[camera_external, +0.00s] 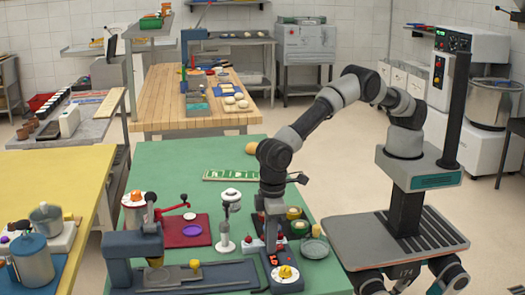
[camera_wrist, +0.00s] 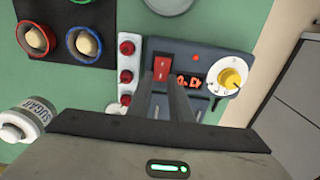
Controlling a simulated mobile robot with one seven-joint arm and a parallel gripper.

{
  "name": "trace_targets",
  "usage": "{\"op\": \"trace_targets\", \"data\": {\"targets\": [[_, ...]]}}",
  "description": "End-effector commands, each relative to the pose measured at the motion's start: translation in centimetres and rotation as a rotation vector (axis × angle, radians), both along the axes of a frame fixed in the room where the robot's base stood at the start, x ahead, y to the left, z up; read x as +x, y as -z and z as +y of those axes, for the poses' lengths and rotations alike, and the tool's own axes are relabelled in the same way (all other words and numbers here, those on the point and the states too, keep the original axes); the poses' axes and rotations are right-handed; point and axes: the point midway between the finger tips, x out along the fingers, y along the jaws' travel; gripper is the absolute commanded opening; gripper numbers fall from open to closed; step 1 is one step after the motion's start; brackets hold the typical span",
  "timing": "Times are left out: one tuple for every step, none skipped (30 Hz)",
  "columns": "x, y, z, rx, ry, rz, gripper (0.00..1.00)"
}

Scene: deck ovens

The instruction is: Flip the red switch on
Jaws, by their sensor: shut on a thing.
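The red switch (camera_wrist: 160,73) is on a dark blue-grey control box (camera_wrist: 205,58) in the wrist view, left of a red digit display (camera_wrist: 187,82) and a yellow knob (camera_wrist: 232,77) on a white dial. My gripper (camera_wrist: 161,84) reaches down over the box, with its two dark fingers on either side of the switch and shut on it. The fingers hide the switch's lower part; its on or off position cannot be told. In the external view my gripper (camera_external: 271,238) is at the back of the control box (camera_external: 288,283), and the switch is not clear there.
A white strip with several red buttons (camera_wrist: 126,77) stands close left of the box. A white-topped stand (camera_external: 230,200) is left of my arm on the green table (camera_external: 170,160).

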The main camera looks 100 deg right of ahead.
Motion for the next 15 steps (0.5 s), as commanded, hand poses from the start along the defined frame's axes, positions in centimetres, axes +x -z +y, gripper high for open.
{"op": "trace_targets", "data": {"targets": [[-0.01, -0.01, 0.02, 0.000, 0.000, 0.000, 0.00], [-0.01, -0.01, 0.01, 0.000, 0.000, 0.000, 0.00], [-0.01, -0.02, 0.01, 0.000, 0.000, -0.001, 0.25], [-0.01, -0.01, 0.01, 0.000, 0.000, -0.001, 0.30], [-0.01, -0.02, 0.01, 0.000, 0.000, -0.001, 0.36], [-0.01, -0.01, 0.01, 0.000, 0.000, -0.001, 0.38], [-0.01, -0.02, 0.01, 0.000, 0.000, -0.001, 0.38], [-0.01, -0.02, 0.01, 0.000, 0.000, -0.001, 0.38], [-0.01, -0.02, 0.01, 0.000, 0.000, -0.001, 0.38], [-0.01, -0.02, 0.01, 0.000, 0.000, -0.001, 0.38], [0.00, -0.02, 0.00, 0.000, 0.000, -0.001, 0.38], [0.00, -0.02, 0.01, 0.000, 0.000, -0.001, 0.38], [0.00, -0.03, 0.01, 0.000, 0.000, -0.001, 0.38], [0.00, -0.07, 0.01, 0.000, 0.000, -0.001, 0.38], [0.00, -0.21, 0.01, 0.000, 0.000, -0.002, 0.38]]}}
